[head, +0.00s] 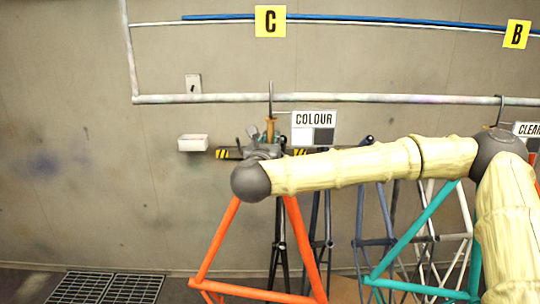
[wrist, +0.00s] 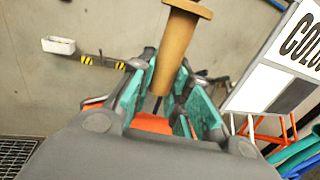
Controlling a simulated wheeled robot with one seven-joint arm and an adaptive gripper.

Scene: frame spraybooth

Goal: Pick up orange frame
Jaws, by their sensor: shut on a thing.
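The orange frame (head: 215,241) hangs below my wrist in the head view, its upper part hidden behind my arm. In the wrist view, a piece of it (wrist: 152,123) shows between my fingers. A tan tapered handle (wrist: 176,48) stands up from between the fingers, and its lower end runs down toward the orange piece. My gripper (wrist: 162,95) has teal finger pads on both sides of the handle and is shut on the frame's top end. In the head view, my gripper (head: 262,147) is below a dark hook (head: 270,98) on the rail.
Black, blue, teal (head: 410,238) and white frames hang close at the right. A pale rail (head: 380,98) runs above. A COLOUR sign (head: 314,119) is right of my gripper. A small white box (head: 192,143) is on the wall. The left side is clear above a floor grate (head: 105,288).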

